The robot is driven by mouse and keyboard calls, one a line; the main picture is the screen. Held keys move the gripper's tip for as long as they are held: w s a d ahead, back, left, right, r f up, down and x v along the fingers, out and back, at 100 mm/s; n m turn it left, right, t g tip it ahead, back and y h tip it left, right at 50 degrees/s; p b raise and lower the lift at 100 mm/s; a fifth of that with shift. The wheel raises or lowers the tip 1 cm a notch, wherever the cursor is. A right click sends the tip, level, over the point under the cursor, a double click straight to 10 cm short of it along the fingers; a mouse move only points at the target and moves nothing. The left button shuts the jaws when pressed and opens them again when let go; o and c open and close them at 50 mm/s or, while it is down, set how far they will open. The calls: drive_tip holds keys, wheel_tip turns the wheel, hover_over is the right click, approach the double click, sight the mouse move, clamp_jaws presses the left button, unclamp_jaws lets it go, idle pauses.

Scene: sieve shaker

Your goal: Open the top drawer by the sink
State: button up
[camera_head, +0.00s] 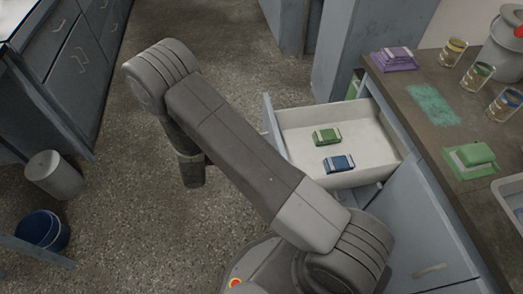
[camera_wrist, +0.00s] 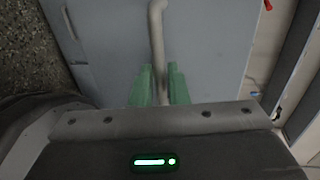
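The drawer (camera_head: 345,112) by the counter stands pulled out in the head view, showing its pale inside. A green packet (camera_head: 327,136) and a blue packet (camera_head: 339,163) lie in it. In the wrist view, a pale bar handle (camera_wrist: 157,40) runs between the green fingers of my gripper (camera_wrist: 160,80) in front of a grey-blue front panel (camera_wrist: 105,45). The fingers sit close on both sides of the handle and look shut on it. In the head view, my arm hides the gripper and the handle.
The counter (camera_head: 405,95) at right carries purple packets (camera_head: 394,58), several cans (camera_head: 453,52), a teal patch (camera_head: 433,104), a green item (camera_head: 471,158) and a pale tray (camera_head: 509,200). A grey bin (camera_head: 55,176) and blue bucket (camera_head: 42,231) stand at left. Floor between is clear.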

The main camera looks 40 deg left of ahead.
drive_tip(key=v, duration=1.3)
drive_tip(key=shift+s, duration=0.2)
drive_tip(key=shift+a, duration=0.1)
drive_tip(key=x, duration=1.4)
drive_tip(key=shift+w+r, duration=0.1)
